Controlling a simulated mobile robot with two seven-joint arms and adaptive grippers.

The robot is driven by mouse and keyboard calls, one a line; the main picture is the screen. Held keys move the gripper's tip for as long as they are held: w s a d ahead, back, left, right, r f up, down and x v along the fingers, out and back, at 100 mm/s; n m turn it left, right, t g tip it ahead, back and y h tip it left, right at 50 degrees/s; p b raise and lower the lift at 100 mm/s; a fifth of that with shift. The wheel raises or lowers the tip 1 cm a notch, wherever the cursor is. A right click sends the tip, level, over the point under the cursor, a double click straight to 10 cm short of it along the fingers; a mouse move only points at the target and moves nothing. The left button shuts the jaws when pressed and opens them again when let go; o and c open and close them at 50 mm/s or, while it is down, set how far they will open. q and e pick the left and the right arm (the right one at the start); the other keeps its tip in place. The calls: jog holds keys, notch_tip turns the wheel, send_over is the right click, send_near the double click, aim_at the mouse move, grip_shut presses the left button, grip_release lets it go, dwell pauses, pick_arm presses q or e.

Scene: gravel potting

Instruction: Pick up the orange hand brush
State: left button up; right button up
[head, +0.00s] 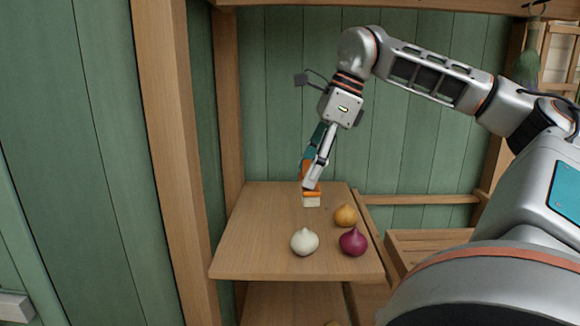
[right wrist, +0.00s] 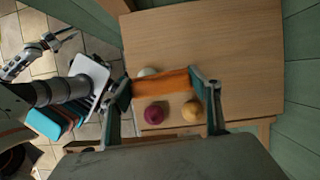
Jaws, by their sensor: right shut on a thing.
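The orange hand brush (head: 312,194) has an orange body and pale bristles pointing down. It is over the far part of the wooden shelf in the head view; I cannot tell whether the bristles touch the wood. My right gripper (head: 314,180) is shut on it from above. In the right wrist view the orange brush (right wrist: 162,81) spans between the two fingers of my right gripper (right wrist: 165,92). What looks like part of my left arm shows small at the left of that view; its finger state is unclear.
On the wooden shelf (head: 250,247) stand a white onion (head: 304,242), a red onion (head: 353,242) and a yellow onion (head: 345,215), nearer than the brush. The shelf's left part is clear. A wooden post (head: 172,150) rises at the left, and a green plank wall (head: 270,110) stands behind.

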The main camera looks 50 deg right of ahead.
jog(key=s+d+b, duration=0.1)
jog(key=s+d, duration=0.3)
jog(key=s, duration=0.2)
jog(key=shift+d, duration=0.4)
jog(key=o, duration=0.5)
jog(key=c, duration=0.3)
